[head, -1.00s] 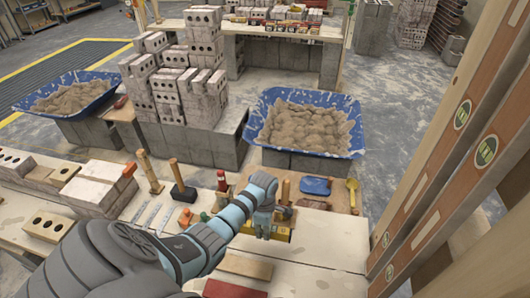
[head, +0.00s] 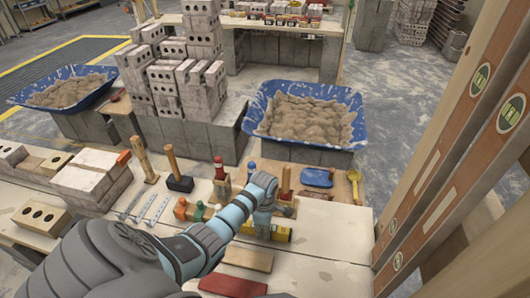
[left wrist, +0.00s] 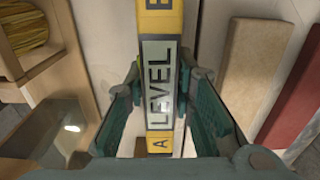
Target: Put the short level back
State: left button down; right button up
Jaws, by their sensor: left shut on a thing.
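The short level (head: 282,234) is a yellow bar with a pale panel in its middle. My left gripper (head: 263,228) is shut on it, and the arm hides part of the bar in the head view. In the left wrist view the level (left wrist: 158,85) runs lengthwise between the two green fingers of the gripper (left wrist: 160,110), its "LEVEL" lettering facing the camera. The bar is at or just above the pale bench top; I cannot tell whether it touches. My right gripper is not in view.
A wooden board (head: 246,260) and a red board (head: 232,286) lie in front. Long wooden levels (head: 455,170) stand at the right. Bench top is clear right of the hand.

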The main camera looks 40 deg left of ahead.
pick_arm(q)
jog(key=shift+f, duration=0.45)
dwell(0.5)
jog(key=c, duration=1.3)
grip_release()
notch_tip(320, 180, up, 12)
jog(key=shift+d, duration=0.1)
